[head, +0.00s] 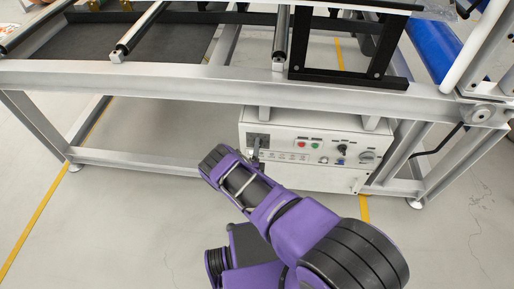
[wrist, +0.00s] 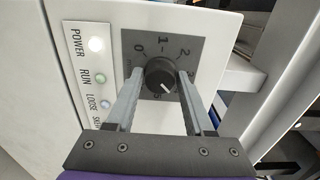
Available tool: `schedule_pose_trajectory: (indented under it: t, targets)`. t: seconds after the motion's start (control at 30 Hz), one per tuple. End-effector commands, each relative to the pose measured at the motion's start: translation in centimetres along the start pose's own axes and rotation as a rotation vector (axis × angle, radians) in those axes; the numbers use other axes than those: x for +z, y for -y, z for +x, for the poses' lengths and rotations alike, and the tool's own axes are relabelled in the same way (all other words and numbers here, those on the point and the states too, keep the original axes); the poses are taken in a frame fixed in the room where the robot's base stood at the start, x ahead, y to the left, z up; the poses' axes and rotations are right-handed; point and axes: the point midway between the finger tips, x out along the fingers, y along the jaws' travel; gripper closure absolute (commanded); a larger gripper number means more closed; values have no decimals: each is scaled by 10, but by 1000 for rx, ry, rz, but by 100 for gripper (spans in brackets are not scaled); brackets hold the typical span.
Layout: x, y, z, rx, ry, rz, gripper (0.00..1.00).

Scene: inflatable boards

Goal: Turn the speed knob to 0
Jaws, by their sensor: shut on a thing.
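The speed knob (wrist: 160,75) is a round black knob on a dark grey dial plate (wrist: 134,37) in the wrist view. Its white pointer line points to the lower right, away from the 0 at the dial's upper left. My gripper (wrist: 159,78) has one finger on each side of the knob and is shut on it. In the head view my gripper (head: 256,152) reaches the left end of the white control box (head: 310,176), at the dark dial plate (head: 258,138). There the knob itself is largely hidden by my gripper.
Red and green buttons (head: 308,145) and further knobs (head: 366,157) are on the box to the right. Indicator lamps (wrist: 97,45) labelled POWER, RUN and LOOSE lie beside the dial. A grey metal frame (head: 200,82) runs above the box. The floor (head: 110,230) in front is clear.

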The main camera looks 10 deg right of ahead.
Motion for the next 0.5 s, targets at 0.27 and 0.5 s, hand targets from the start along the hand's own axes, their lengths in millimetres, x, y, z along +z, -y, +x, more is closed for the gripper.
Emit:
schedule_pose_trajectory:
  t: [0.27,0.5]
  targets:
    - [0,1,1,-2,-1,-61,100]
    - [0,1,1,-1,-1,-222,100]
